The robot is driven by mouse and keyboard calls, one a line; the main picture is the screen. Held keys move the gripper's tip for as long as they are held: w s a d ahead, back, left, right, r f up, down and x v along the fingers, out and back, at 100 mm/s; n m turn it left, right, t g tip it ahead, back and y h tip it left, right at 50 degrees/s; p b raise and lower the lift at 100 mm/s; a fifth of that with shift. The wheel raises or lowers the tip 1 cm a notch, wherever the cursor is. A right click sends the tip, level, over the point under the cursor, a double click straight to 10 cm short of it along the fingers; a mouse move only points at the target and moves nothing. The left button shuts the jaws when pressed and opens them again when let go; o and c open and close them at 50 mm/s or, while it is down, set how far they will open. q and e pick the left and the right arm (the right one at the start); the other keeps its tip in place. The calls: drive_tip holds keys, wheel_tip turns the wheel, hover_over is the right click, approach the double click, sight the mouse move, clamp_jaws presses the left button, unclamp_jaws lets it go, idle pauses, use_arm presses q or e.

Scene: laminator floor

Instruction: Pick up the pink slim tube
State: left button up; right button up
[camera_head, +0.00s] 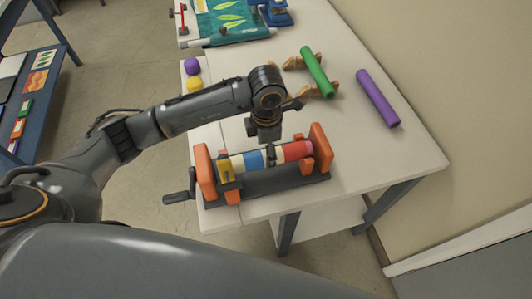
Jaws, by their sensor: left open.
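I see no separate pink slim tube. The nearest match in colour is the pinkish-red section (297,150) at the right end of a striped roll, set between the orange end plates of a cranked device (284,182). A green tube (318,72) lies across wooden supports (293,63), and a purple tube (378,98) lies on the table (358,152) to its right. My left gripper (263,138) is open and empty, pointing down just behind the striped roll. Its fingertips are small and dark here. My right gripper is out of view.
A purple ball (191,66) and a yellow ball (194,84) sit at the table's left edge. A teal sheet with leaf shapes (225,20) and a blue device (276,12) are at the back. Shelves (40,85) stand at left. The table's right front is clear.

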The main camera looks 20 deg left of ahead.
use_arm(q)
drive_tip(key=shift+f, duration=1.1)
drive_tip(key=c, duration=1.3)
drive_tip(key=shift+r, duration=0.1)
